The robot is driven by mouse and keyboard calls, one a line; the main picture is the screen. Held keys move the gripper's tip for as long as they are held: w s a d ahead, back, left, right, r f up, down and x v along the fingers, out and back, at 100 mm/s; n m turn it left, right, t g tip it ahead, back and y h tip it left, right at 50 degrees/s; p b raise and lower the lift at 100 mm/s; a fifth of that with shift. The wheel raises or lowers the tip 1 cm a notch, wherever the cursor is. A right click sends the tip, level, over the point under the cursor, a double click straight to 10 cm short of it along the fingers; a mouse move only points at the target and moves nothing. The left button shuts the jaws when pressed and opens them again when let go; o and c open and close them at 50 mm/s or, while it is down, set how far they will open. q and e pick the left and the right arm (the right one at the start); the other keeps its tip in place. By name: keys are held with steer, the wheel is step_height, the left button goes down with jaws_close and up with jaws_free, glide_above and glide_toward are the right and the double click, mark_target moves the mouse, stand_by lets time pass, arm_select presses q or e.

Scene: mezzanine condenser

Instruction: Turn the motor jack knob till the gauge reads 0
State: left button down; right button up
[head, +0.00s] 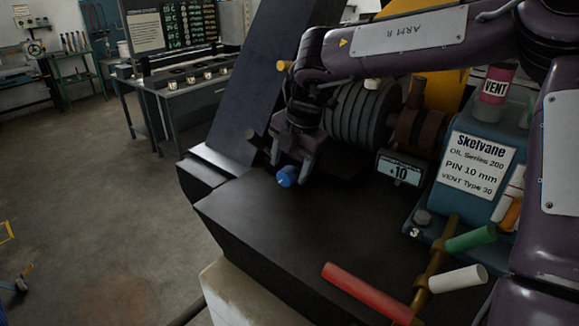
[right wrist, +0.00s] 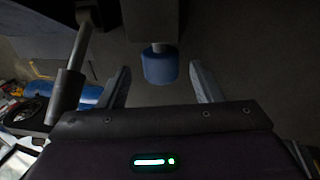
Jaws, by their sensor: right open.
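The motor jack knob is a small blue knob (head: 287,177) at the dark base's edge in the head view. In the right wrist view the blue knob (right wrist: 160,68) sits on a short shaft between my finger tips. My right gripper (head: 294,164) is open around or just short of the knob, with a visible gap on both sides in the right wrist view (right wrist: 160,82). The gauge (head: 400,170) is a small dark display that reads 10, with a small mark before it. My left gripper is out of view.
A blue pump housing (head: 458,205) with a Skelvane label stands right of the gauge. Red (head: 367,292), green (head: 470,241) and white (head: 457,279) handles stick out at the front right. A ribbed motor (head: 358,115) is behind my gripper.

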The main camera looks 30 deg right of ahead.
mark_target(294, 174)
steer(key=shift+d+x, duration=0.2)
steer(key=shift+x, duration=0.95)
steer(key=shift+a, duration=0.1)
steer(key=shift+c, duration=1.2)
steer(key=c, duration=0.7)
steer(key=shift+c, duration=0.2)
steer(key=t+b, duration=0.2)
steer(key=b, duration=0.3)
steer(key=t+y+b, duration=0.1)
steer(key=t+b, duration=0.1)
steer(key=b, duration=0.3)
steer(key=f+t+y+b, duration=0.1)
steer(key=t+b, duration=0.1)
steer(key=b, duration=0.3)
steer(key=shift+s, duration=0.35)
steer(key=shift+r+t+b, duration=0.25)
steer(key=shift+t+b, duration=0.15)
steer(key=shift+b, duration=0.4)
